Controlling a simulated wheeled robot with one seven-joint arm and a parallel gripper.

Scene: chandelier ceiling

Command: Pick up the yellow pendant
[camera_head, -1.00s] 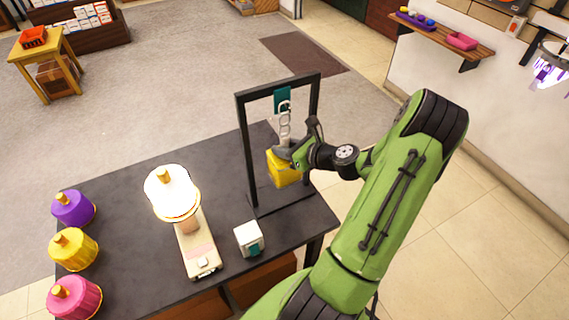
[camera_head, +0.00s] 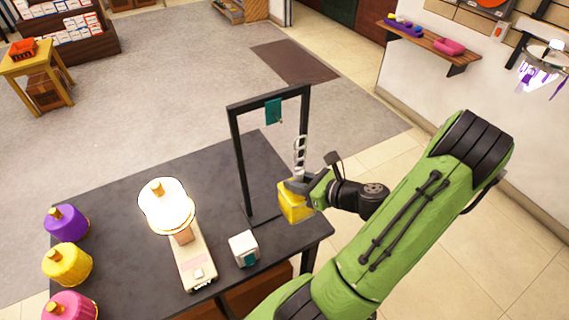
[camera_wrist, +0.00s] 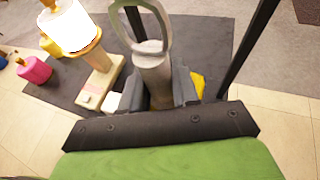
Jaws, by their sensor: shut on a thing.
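The yellow pendant (camera_head: 293,203) is a yellow block with a grey top and a chain of light links (camera_head: 299,152) above it. My gripper (camera_head: 300,187) is shut on its upper part, just right of the black frame (camera_head: 236,150). In the wrist view the jaws (camera_wrist: 158,90) close on a grey cylindrical stem (camera_wrist: 152,72) with a ring above it. A bit of yellow (camera_wrist: 197,85) shows behind the right jaw; the rest is hidden. The chain is apart from the teal hook block (camera_head: 273,111) on the frame's top bar.
The dark table (camera_head: 130,200) holds a lit lamp (camera_head: 166,205), a small white cube (camera_head: 243,248), and purple (camera_head: 66,224), yellow (camera_head: 67,264) and pink (camera_head: 70,306) shades at the left. A wall shelf (camera_head: 430,45) is at the upper right. Open floor lies right of the table.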

